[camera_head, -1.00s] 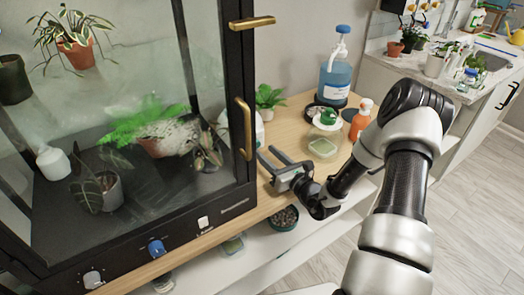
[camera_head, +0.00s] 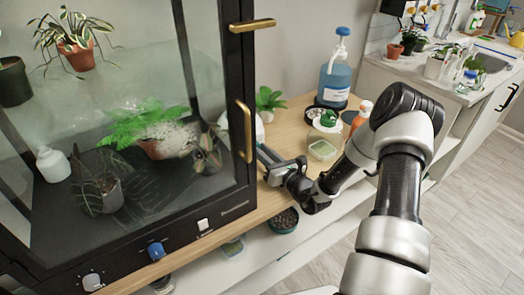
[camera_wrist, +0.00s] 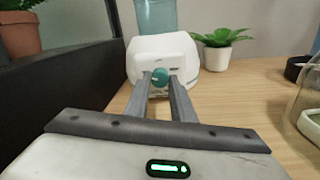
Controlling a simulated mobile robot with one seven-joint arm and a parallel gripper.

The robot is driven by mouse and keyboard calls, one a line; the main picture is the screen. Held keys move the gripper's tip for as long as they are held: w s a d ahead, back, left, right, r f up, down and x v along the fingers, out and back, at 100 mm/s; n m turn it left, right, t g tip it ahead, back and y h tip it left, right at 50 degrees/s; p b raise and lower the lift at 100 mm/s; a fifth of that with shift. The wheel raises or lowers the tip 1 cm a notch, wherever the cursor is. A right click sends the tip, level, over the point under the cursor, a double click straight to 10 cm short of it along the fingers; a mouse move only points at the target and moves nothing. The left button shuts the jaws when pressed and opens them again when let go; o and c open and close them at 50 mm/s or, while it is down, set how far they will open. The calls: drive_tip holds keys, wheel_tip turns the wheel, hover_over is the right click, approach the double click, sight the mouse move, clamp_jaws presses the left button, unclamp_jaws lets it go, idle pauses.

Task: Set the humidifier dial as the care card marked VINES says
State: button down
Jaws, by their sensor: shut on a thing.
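The humidifier (camera_wrist: 185,52) is a white body with a blue tank (camera_wrist: 157,16) above it and a teal dial (camera_wrist: 160,75) on its front, seen in the wrist view. In the head view only a white sliver of it (camera_head: 260,127) shows behind the cabinet edge. My gripper (camera_wrist: 160,84) is shut on the dial, one finger on each side; in the head view my gripper (camera_head: 263,153) is by the cabinet's right edge. The dial's setting marks cannot be read. No care card marked VINES can be made out.
A glass plant cabinet (camera_head: 140,222) with brass handles stands close at the left. A small potted plant (camera_head: 268,101) is behind the gripper. A blue pump bottle (camera_head: 335,78), a glass jar (camera_head: 323,143) and an orange bottle (camera_head: 361,118) stand to the right on the wooden top.

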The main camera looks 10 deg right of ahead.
drive_tip(key=shift+m+p, duration=0.45)
drive_tip(key=shift+m, duration=0.55)
drive_tip(key=c, duration=1.5)
unclamp_jaws()
drive_tip(key=p+v, duration=0.1)
drive_tip(key=v, duration=1.6)
drive_tip(key=shift+s+d+f, duration=0.1)
drive_tip(key=shift+s+d, duration=0.05)
drive_tip(key=shift+s, duration=0.1)
